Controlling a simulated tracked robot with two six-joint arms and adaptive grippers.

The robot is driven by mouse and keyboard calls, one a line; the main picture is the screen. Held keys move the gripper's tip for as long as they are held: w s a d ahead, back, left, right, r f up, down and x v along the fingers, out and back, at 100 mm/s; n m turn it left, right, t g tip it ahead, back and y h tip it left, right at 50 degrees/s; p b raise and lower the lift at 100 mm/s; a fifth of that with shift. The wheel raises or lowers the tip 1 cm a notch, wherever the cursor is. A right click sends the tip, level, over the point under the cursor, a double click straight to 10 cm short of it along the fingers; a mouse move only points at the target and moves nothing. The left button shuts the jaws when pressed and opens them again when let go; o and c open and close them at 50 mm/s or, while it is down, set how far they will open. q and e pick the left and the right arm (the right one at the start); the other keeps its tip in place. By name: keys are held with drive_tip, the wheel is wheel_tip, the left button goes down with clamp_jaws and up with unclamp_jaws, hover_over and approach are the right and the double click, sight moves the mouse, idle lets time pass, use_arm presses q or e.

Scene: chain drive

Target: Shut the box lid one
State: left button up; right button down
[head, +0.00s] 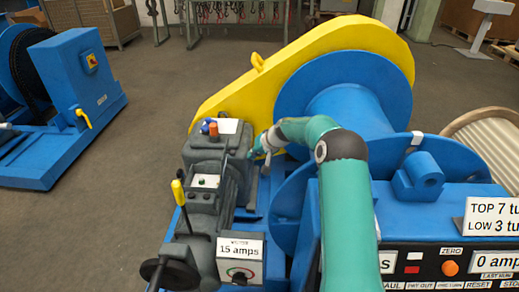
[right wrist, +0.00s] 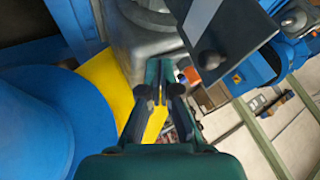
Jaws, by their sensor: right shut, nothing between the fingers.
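The grey box (head: 206,158) sits on the blue machine, left of the yellow guard. A dark plate with a white label, which looks like its lid, lies at its top (head: 226,127). In the right wrist view the dark plate (right wrist: 232,52) shows large at the upper right, beside the fingers and apart from the grey housing (right wrist: 142,30). I cannot tell how far it stands open. My right gripper (head: 254,152) is just right of the box, its fingers shut and empty; they also show in the right wrist view (right wrist: 158,85). My left gripper is out of view.
The yellow guard (head: 235,92) and blue drum (head: 352,105) stand close behind and right of my right gripper. An orange knob (head: 213,130) is near the plate. A yellow-handled lever (head: 178,192) stands in front. Open floor lies to the left.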

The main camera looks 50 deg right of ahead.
drive_tip(key=w, duration=0.1)
drive_tip(key=w+a, duration=0.1)
drive_tip(key=w+a+p, duration=0.1)
drive_tip(key=shift+w+a+r, duration=0.1)
drive_tip(key=shift+a+r, duration=0.15)
drive_tip(key=shift+r, duration=0.1)
